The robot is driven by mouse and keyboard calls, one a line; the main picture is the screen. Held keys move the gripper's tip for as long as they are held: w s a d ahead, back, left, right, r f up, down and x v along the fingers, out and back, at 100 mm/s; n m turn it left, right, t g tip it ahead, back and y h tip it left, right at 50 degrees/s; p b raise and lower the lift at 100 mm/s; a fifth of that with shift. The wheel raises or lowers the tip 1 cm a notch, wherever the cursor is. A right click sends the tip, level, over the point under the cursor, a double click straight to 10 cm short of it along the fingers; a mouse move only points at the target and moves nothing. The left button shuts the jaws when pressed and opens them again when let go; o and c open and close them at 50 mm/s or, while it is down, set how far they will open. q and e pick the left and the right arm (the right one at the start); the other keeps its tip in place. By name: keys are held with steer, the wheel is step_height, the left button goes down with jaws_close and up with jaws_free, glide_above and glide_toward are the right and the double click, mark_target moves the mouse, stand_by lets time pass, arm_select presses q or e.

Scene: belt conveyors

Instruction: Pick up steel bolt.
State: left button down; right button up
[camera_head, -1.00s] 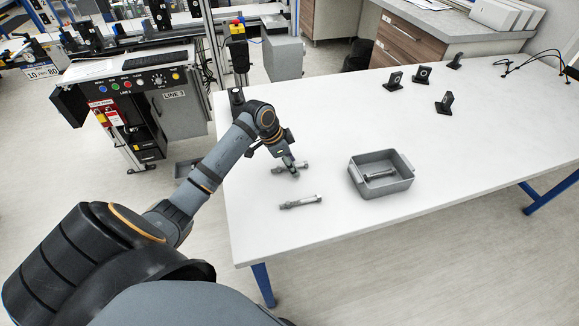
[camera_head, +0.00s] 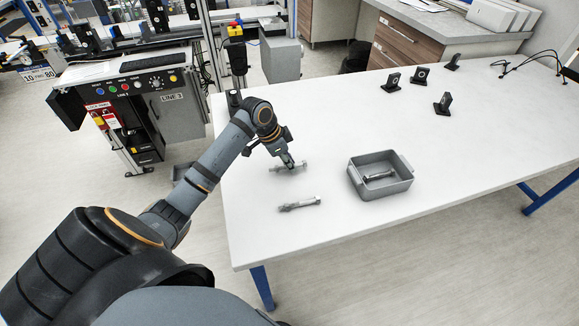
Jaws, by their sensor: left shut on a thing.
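A steel bolt (camera_head: 299,204) lies on the white table (camera_head: 330,240) near its front left part. A second steel bolt (camera_head: 278,169) is at my left gripper (camera_head: 290,165), farther back on the table. The left gripper points down and is shut on this bolt around its middle, which the fingers partly hide. I cannot tell whether the bolt is clear of the table surface. A third steel bolt (camera_head: 380,176) lies inside the grey bin (camera_head: 384,190) to the right. My right gripper is not in view.
Several small black brackets (camera_head: 443,104) stand at the back of the table. Black cables (camera_head: 525,62) lie at the far right. A control panel (camera_head: 130,88) with buttons stands left of the table.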

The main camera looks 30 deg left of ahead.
arm_select(q)
step_height(320, 180, up, 2)
steer(key=shift+w+r, duration=0.1)
steer(key=s+d+r+p, duration=0.6)
steer(key=s+d+r, duration=0.2)
steer(key=d+r, duration=0.2)
steer(key=shift+d, duration=0.9)
